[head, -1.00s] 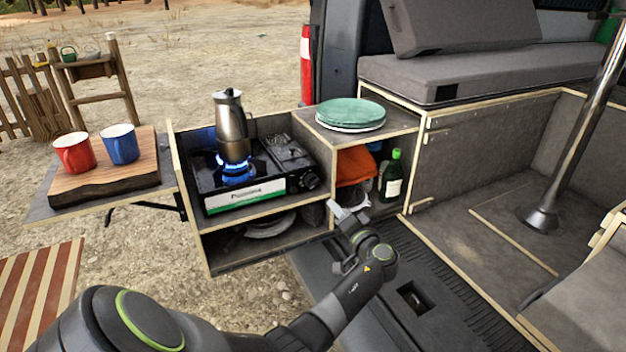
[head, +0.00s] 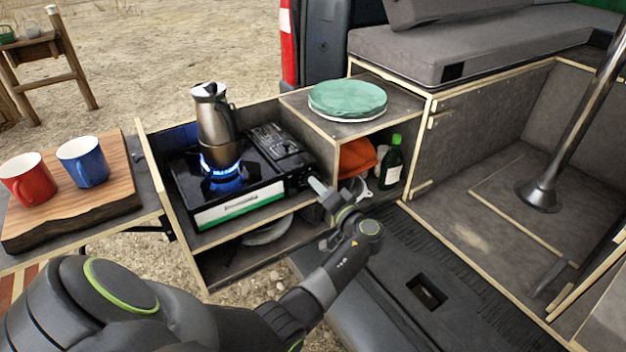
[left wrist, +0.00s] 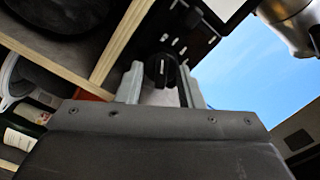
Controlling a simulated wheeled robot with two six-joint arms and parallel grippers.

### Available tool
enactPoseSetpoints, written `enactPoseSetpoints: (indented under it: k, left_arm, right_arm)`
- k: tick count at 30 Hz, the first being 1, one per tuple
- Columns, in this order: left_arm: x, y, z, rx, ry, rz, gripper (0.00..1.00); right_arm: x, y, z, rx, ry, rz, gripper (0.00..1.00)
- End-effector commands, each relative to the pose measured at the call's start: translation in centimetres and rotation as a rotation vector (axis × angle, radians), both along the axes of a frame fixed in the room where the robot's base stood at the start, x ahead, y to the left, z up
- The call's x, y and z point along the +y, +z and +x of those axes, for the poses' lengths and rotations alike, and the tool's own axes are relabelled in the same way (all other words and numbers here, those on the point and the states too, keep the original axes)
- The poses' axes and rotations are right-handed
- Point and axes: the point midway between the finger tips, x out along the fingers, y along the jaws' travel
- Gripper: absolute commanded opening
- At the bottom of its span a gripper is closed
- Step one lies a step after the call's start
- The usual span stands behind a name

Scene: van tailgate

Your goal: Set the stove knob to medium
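The camping stove (head: 236,205) stands in the pull-out box, with a blue flame (head: 222,170) under the moka pot (head: 213,120). Its black knob (left wrist: 161,69) shows in the left wrist view, with a pale mark on its face. In the head view the knob is small and dark beside my fingers and hard to make out. My left gripper (head: 324,192) is at the stove's right front end. It is open, with one finger on each side of the knob in the left wrist view. I cannot tell whether the fingers touch it. My right gripper is not in view.
A green plate stack (head: 347,98) sits on the shelf right of the stove. Below it are a green bottle (head: 391,163) and an orange cloth (head: 357,158). Red (head: 28,180) and blue (head: 83,162) mugs stand on a wooden board (head: 80,211) at the left.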

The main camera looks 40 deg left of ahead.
Motion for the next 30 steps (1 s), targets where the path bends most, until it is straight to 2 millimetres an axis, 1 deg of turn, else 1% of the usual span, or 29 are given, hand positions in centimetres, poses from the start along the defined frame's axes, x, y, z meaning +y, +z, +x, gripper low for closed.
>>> enactPoseSetpoints:
  k: [10,11,18,25,30]
  left_arm:
    - [-0.1,-0.02,-0.04,0.0,0.0,0.0,0.34]
    - [-0.09,-0.02,-0.04,0.001,0.0,0.0,0.31]
    - [-0.09,-0.01,-0.03,0.001,0.0,0.0,0.0]
    - [-0.08,0.0,-0.02,0.005,0.0,0.002,0.0]
    - [-0.07,0.02,-0.02,0.04,0.0,0.016,0.0]
  right_arm:
    - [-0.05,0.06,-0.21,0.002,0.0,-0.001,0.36]
    - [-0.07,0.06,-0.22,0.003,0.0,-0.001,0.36]
    - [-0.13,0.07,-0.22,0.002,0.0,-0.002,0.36]
    - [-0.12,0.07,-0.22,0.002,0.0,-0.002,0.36]
    - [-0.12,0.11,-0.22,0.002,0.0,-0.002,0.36]
